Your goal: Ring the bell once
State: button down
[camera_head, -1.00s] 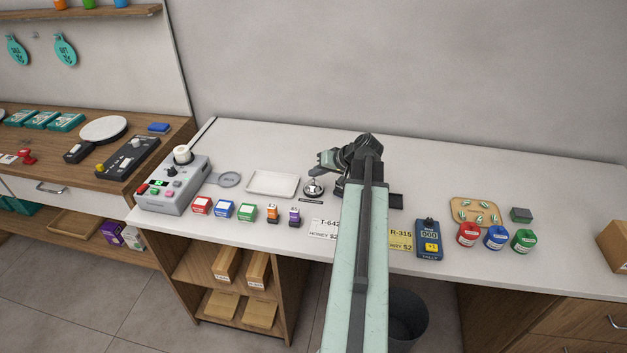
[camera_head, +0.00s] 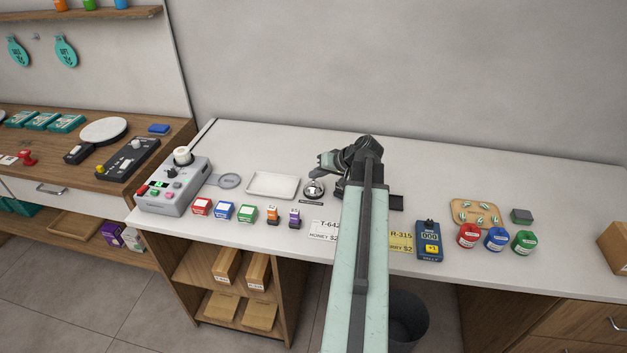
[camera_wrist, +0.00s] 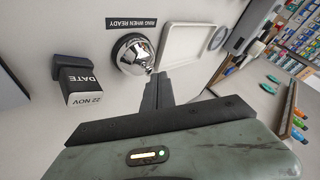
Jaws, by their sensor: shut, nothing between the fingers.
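The bell (camera_head: 314,188) is a small silver dome on a dark base, standing on the white counter right of the white tray. In the wrist view the bell (camera_wrist: 133,53) sits just beyond my fingertips, beside a black label (camera_wrist: 130,22) reading "RING WHEN READY". My gripper (camera_wrist: 157,82) is shut and empty, its tips close to the dome's edge. I cannot tell whether they touch it. In the head view my gripper (camera_head: 320,172) is above and near the bell, partly hidden by my own wrist and arm.
A dark date block (camera_wrist: 82,82) stands close to the bell. A white tray (camera_head: 273,197) lies left of it, and small coloured boxes (camera_head: 224,211) line the front edge. A grey control box (camera_head: 172,188) stands at the left end. The counter behind the bell is clear.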

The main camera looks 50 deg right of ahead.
jog(key=shift+r+p, duration=0.4)
jog(key=shift+r, duration=0.2)
notch_tip(320, 180, up, 5)
jog(key=p, duration=0.5)
dwell(0.3)
